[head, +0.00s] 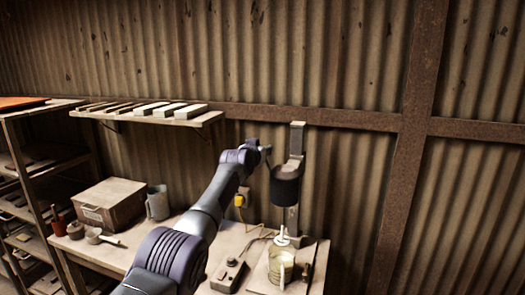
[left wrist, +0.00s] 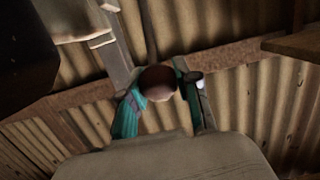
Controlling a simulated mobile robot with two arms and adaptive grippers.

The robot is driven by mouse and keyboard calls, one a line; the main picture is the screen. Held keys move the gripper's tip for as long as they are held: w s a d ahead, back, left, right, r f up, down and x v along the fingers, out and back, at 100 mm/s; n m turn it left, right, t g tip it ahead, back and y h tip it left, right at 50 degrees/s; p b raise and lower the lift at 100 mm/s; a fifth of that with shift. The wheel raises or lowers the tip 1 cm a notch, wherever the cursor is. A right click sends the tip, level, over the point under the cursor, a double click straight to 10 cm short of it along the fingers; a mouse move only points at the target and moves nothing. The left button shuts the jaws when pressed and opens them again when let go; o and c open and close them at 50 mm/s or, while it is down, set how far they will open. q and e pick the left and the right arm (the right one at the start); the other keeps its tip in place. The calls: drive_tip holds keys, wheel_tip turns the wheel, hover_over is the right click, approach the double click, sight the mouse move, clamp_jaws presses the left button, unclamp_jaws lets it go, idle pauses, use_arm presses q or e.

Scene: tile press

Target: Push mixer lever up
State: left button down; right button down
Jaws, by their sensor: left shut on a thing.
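The mixer (head: 285,187) has a dark round head on an upright grey post (head: 297,138) at the back of the bench. A glass jar (head: 281,266) with a pale upright piece in it stands below the head. My left gripper (head: 267,151) is at the upper left of the mixer head. In the left wrist view my left gripper (left wrist: 162,100) has its teal fingers shut around the round brown knob of the mixer lever (left wrist: 158,82). The lever's shaft is mostly hidden. My right gripper is not in view.
A control box (head: 229,275) sits left of the jar. A wooden box (head: 108,205), a grey jug (head: 157,202) and small tools stand on the bench at left. A wall shelf (head: 150,117) with several pale tiles is above. A corrugated wall (head: 345,60) stands close behind.

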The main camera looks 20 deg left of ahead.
use_arm(q)
drive_tip(key=c, duration=1.1)
unclamp_jaws()
drive_tip(key=shift+r, duration=0.2)
drive_tip(key=shift+f, duration=0.1)
drive_tip(key=shift+s, duration=0.2)
drive_tip(key=s+r, duration=0.2)
drive_tip(key=s, duration=0.9)
drive_tip(key=shift+s+a, duration=0.25)
drive_tip(key=shift+f, duration=0.15)
